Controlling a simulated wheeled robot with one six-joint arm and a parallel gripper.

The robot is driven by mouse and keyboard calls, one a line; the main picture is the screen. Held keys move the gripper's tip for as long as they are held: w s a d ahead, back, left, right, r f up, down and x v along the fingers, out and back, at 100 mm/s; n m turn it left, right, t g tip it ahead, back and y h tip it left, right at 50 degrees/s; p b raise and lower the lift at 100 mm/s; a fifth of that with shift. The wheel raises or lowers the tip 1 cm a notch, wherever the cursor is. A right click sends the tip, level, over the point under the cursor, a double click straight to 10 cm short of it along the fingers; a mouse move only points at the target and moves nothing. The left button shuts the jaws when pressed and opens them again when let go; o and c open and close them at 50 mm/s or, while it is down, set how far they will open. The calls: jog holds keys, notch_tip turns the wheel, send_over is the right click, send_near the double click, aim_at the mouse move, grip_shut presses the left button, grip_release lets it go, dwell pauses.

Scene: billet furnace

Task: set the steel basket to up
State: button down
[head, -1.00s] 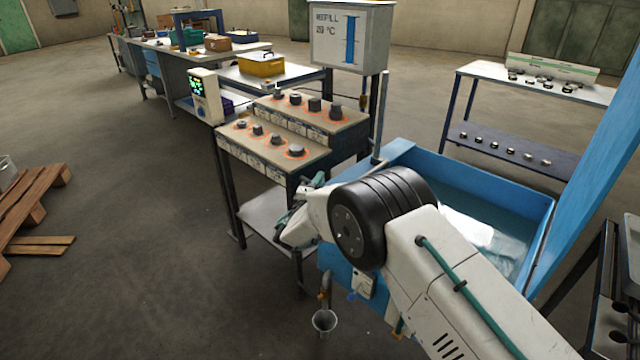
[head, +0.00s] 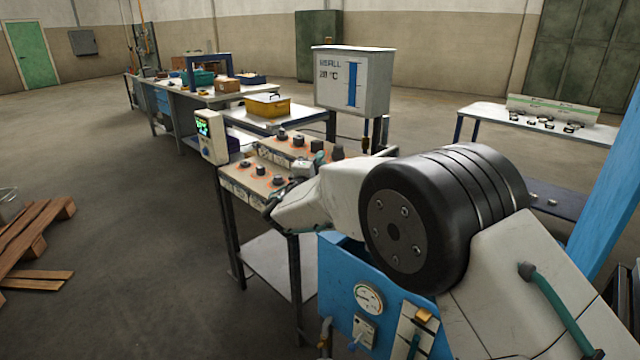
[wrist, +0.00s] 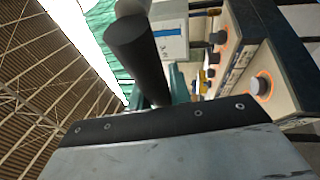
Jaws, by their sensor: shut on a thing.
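I cannot make out the steel basket in either current view; my arm covers most of the blue tank (head: 345,252) in the head view. My gripper (head: 287,188) is beyond my black wrist joint, close to the stepped stand; its fingertips are mostly hidden there. In the wrist view a dark round bar (wrist: 140,50) rises just beyond the grey, black-edged part of my gripper. My gripper is shut on this bar, but its far end and whether it belongs to the basket cannot be told.
The stepped stand (head: 243,182) with several dark pieces is close to my gripper. A refill gauge box (head: 352,82) stands behind it, and a small control box (head: 209,138) stands at its left. A wooden pallet (head: 30,235) lies far left. Open floor lies between.

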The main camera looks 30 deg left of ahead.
jog(key=shift+r, duration=1.55)
jog(key=shift+a+r, duration=0.1)
jog(key=c, duration=1.3)
grip_release()
jog(key=shift+s+f, duration=0.3)
jog(key=shift+s, duration=0.1)
jog(key=v, duration=0.7)
